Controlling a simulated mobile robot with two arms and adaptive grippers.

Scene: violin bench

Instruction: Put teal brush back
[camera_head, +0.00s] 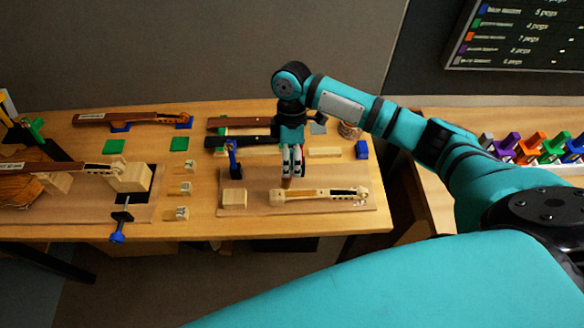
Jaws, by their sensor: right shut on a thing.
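My right gripper (292,160) is above the bench, just behind the pale violin neck and left of the middle of its board. Its fingers point down and are shut on a slim thing, seemingly the brush. Only a small brown lower end (287,183) shows below the fingertips; the rest is hidden by the gripper, so its teal colour cannot be confirmed. A small round jar (348,131) stands behind and to the right of the gripper, partly hidden by my arm. My left gripper is not in view.
The pale violin neck (320,195) lies on a board beside a wooden block (233,198). A blue clamp (233,158) stands left of the gripper. Dark fingerboards (240,141) lie behind. Coloured clamps (533,148) stand on the right table.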

